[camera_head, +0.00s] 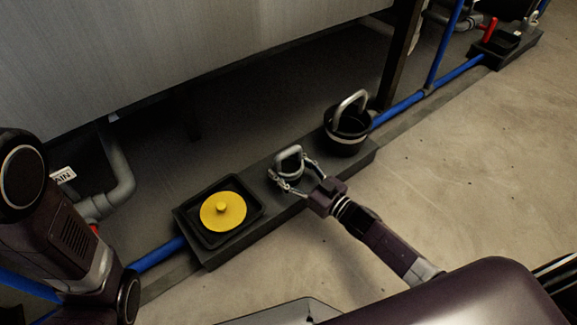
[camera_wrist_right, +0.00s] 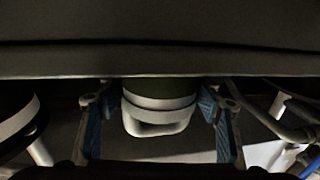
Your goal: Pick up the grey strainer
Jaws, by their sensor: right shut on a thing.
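The grey strainer (camera_head: 289,158), a small piece with a looped grey handle, is on or just above the dark ledge, between the yellow disc and the black bucket. My right gripper (camera_head: 290,172) reaches it from the front right and is shut on it, one finger on each side. In the right wrist view the strainer's pale band and loop (camera_wrist_right: 158,122) show between the blue-padded fingers; its upper part is hidden by a dark edge. I cannot tell whether it is clear of the ledge. My left arm shows at the left; its gripper is out of view.
A black tray (camera_head: 183,226) with a yellow knobbed disc (camera_head: 222,210) is left of the strainer. A black bucket (camera_head: 345,143) with a grey arched handle is close on its right. Blue pipes (camera_head: 405,105) and a large grey tank (camera_head: 150,50) are behind. The floor in front is open.

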